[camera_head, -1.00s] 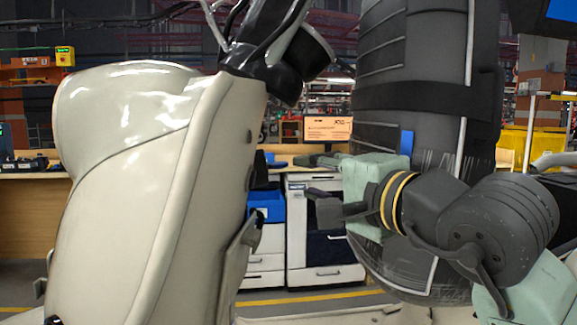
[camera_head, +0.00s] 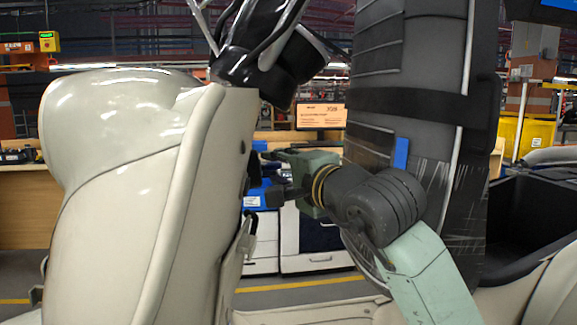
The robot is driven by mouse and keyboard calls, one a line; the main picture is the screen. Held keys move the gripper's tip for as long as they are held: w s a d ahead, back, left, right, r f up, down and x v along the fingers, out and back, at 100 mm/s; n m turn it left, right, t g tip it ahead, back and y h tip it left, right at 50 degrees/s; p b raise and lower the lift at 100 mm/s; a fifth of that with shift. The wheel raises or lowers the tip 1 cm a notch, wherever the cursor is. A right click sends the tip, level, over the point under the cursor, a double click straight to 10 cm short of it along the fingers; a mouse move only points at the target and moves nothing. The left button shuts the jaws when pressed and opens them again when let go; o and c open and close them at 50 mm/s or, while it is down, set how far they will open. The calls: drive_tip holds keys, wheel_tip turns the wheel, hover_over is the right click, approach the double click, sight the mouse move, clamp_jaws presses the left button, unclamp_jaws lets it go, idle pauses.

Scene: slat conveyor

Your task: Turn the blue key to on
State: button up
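I cannot make out a blue key for certain in the head view. A small yellow box with a green display and a red part (camera_head: 49,42) is at the far upper left, too small to show any key. My gripper (camera_head: 266,173) is near the middle, pointing left. Its two dark fingers are apart with a gap between them, and I see nothing held. The fingertips lie close in the picture to the edge of a large cream shape, which may hide part of them. The yellow box is far from my gripper.
Behind are a wooden workbench (camera_head: 25,213), white drawer cabinets (camera_head: 262,248), a blue bin (camera_head: 265,197) and an orange-lit screen (camera_head: 321,116). A yellow container (camera_head: 527,135) stands at right. The floor with a yellow line (camera_head: 300,283) shows below the cabinets.

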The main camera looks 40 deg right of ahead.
drive_tip(key=shift+w, duration=0.1)
drive_tip(key=shift+c, duration=0.6)
clamp_jaws()
idle(0.3)
drive_tip(key=shift+r+g+p, duration=0.3)
drive_tip(key=shift+g+p, duration=0.1)
drive_tip(key=shift+p, duration=0.3)
drive_tip(key=shift+r+m+g+p, duration=0.1)
drive_tip(key=shift+m+g+p, duration=0.3)
drive_tip(key=shift+g+p, duration=0.4)
drive_tip(key=shift+p, duration=0.3)
